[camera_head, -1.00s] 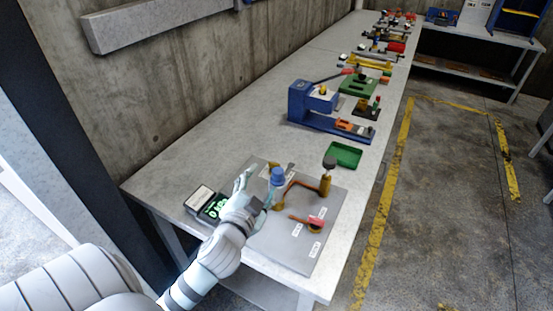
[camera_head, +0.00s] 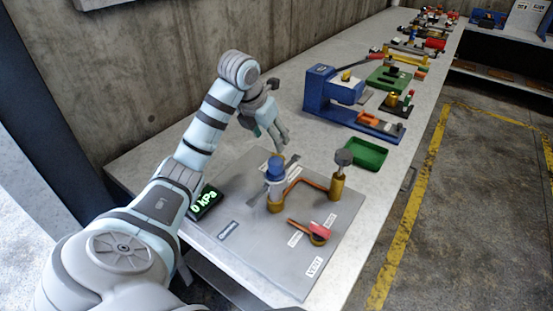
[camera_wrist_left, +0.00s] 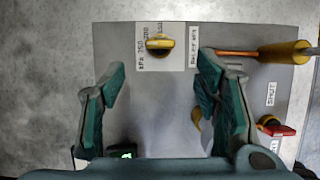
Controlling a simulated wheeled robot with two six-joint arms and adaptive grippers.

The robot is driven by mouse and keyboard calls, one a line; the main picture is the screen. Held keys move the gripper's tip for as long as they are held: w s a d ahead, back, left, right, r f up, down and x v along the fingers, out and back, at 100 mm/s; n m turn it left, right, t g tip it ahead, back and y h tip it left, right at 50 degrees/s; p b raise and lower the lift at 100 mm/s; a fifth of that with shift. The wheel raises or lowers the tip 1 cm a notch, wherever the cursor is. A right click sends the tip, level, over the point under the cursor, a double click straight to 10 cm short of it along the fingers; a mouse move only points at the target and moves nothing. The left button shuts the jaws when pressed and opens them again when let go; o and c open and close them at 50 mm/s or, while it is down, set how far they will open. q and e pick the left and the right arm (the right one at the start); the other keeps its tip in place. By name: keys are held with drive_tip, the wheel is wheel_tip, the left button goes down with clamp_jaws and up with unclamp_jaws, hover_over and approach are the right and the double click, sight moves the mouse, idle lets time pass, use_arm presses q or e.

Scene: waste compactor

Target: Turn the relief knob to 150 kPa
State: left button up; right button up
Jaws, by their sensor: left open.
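The yellow relief knob (camera_wrist_left: 158,44) sits on a white scale label with kPa numbers on the grey board (camera_head: 240,240). In the left wrist view it is just beyond the fingertips, midway between them and apart from both. I cannot read exactly where it points. My left gripper (camera_head: 272,136) is open and empty over the board's far side, and its two teal fingers show in the left wrist view (camera_wrist_left: 162,68). In the head view I cannot make out the knob behind the blue-capped valve (camera_head: 275,167). A green display (camera_head: 205,202) ends in "0 kPa". My right gripper is out of view.
A copper pipe (camera_head: 305,183) joins the brass fittings, one with a grey top (camera_head: 343,158). A red handle (camera_head: 320,230) is at the board's near right. A green tray (camera_head: 366,154) and blue press (camera_head: 335,92) stand beyond. A concrete wall runs along the left.

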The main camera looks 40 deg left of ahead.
sight(278, 154)
use_arm(q)
drive_tip(key=x, duration=0.9)
drive_tip(key=shift+w+r, duration=0.15)
drive_tip(key=shift+w, duration=0.05)
drive_tip(key=shift+s, duration=0.1)
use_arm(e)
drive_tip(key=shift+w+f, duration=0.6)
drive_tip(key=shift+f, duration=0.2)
use_arm(q)
drive_tip(key=c, duration=1.1)
drive_tip(key=shift+c, duration=0.2)
